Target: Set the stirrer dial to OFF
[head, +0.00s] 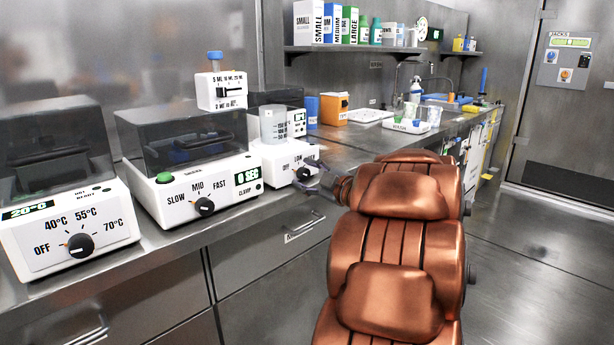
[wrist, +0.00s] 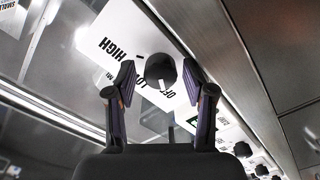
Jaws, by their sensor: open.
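The stirrer (head: 283,158) is a white box on the steel bench with a clear beaker on top. Its round black dial (head: 303,173) is on the front, partly behind my gripper (head: 318,178) in the head view. In the wrist view the dial (wrist: 160,71) lies between the fingertips of my gripper (wrist: 158,73), one finger on each side. The gripper is open, and I cannot tell whether a finger touches the dial.
Left of the stirrer stand a centrifuge (head: 190,197) with a SLOW–MID–FAST dial and a heater (head: 75,222) with a temperature dial. A dispenser (head: 221,90) stands behind. An orange box (head: 334,108) and a white tray (head: 412,127) are farther right. Drawers (head: 275,250) run below the bench edge.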

